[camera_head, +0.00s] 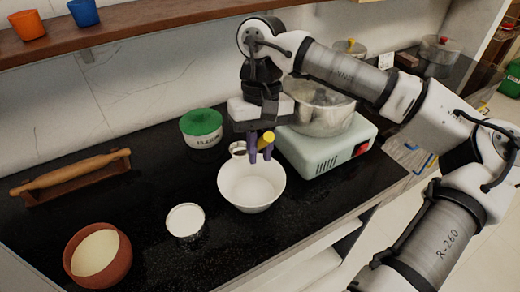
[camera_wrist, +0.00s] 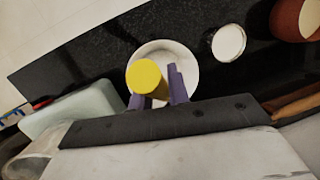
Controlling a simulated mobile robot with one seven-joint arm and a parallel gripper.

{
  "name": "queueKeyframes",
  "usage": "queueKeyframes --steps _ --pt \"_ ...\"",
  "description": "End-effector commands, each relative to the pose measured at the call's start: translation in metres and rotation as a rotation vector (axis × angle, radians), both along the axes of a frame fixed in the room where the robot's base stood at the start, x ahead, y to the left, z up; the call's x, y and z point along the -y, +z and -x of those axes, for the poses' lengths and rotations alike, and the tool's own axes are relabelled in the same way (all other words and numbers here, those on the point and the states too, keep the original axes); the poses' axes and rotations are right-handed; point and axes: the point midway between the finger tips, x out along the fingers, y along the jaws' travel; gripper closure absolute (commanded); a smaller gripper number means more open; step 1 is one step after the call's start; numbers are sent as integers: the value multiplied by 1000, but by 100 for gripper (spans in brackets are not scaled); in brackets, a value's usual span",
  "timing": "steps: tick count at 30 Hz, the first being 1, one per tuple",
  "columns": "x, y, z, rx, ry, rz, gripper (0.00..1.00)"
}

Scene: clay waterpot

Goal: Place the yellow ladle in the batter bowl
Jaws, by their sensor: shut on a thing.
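The yellow ladle (camera_head: 265,141) is held between the purple fingers of my gripper (camera_head: 260,150). In the wrist view my gripper (camera_wrist: 159,92) is shut on the ladle (camera_wrist: 146,77), whose yellow end faces the camera. The lower part of the ladle is hidden. A white bowl (camera_head: 252,195), which looks like the batter bowl, stands empty-looking on the black counter. My gripper is over the far part of this bowl. The bowl (camera_wrist: 188,61) also shows behind the ladle and fingers in the wrist view.
A small metal cup (camera_head: 238,149) is close behind the bowl. A white-filled container (camera_head: 185,221) and a clay pot (camera_head: 97,255) stand left. A green-lidded tub (camera_head: 201,128) is behind. A pale green stove (camera_head: 325,148) with a metal pot (camera_head: 320,110) stands right.

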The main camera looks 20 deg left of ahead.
Motion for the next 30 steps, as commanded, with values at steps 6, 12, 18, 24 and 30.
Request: queueKeyframes --steps 6,12,18,24,30 --pt "0 -11 0 1 1 -1 100" --pt "0 -14 0 -1 1 -1 100" --pt "0 -20 0 0 1 0 100" --pt "0 -23 0 0 1 0 100" --pt "0 -23 0 0 1 0 63"
